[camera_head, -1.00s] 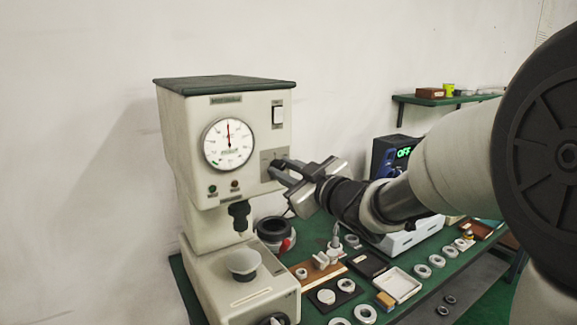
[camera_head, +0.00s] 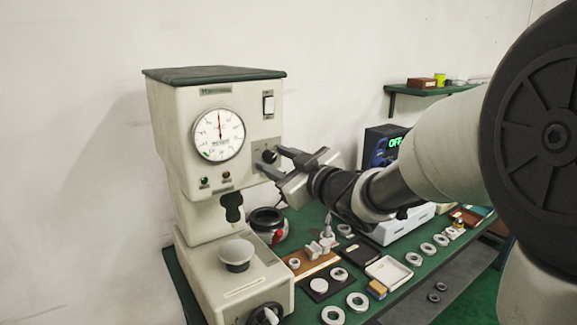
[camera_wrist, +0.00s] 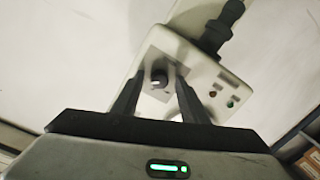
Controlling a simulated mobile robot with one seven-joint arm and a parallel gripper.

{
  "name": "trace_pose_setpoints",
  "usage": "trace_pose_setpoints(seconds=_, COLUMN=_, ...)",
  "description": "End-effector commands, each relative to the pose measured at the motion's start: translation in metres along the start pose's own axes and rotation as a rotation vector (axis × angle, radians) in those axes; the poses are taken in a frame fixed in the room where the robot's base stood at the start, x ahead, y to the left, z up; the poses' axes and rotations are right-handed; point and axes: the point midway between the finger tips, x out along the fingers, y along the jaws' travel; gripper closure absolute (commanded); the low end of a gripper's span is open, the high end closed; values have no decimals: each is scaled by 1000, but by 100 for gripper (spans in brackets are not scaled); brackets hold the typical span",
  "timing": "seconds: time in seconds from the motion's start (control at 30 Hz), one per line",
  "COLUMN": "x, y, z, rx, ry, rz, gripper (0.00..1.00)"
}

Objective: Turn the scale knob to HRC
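The hardness tester (camera_head: 165,130) is a cream machine with a dark top and a round dial (camera_head: 218,135). Its scale knob (camera_head: 269,156) is a small dark knob on a grey plate, right of the dial. My gripper (camera_head: 271,159) is at the knob, open, with one finger above right of it and one below left. In the wrist view the knob (camera_wrist: 158,76) shows between the two spread fingers (camera_wrist: 158,80), with gaps on both sides. A pale mark shows on the knob, but I cannot read the scale labels or its setting.
A rocker switch (camera_head: 268,104) sits above the knob. The anvil (camera_head: 236,252) stands below the indenter (camera_head: 232,207). Several rings, a white tray (camera_head: 388,272) and a dark block (camera_head: 357,253) lie on the green bench. A lit display box (camera_head: 385,146) stands behind my arm.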

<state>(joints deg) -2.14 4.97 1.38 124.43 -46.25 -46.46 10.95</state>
Motion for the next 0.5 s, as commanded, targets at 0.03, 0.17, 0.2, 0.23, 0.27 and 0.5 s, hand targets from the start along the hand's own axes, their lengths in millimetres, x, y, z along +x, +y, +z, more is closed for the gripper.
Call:
trace_pose_setpoints(seconds=0.03, x=-4, y=1, z=0, rx=-1, ry=0, rz=2, gripper=60)
trace_pose_setpoints(seconds=0.17, x=-24, y=2, z=0, rx=-2, ry=0, rz=4, gripper=60)
trace_pose_setpoints(seconds=0.2, x=-32, y=1, z=0, rx=-2, ry=-1, rz=4, gripper=60)
trace_pose_setpoints(seconds=0.23, x=-40, y=2, z=0, rx=-1, ry=0, rz=5, gripper=60)
trace_pose_setpoints(seconds=0.27, x=-47, y=2, z=-1, rx=-2, ry=0, rz=5, gripper=60)
trace_pose_setpoints(seconds=0.5, x=-107, y=1, z=-1, rx=-2, ry=1, rz=5, gripper=60)
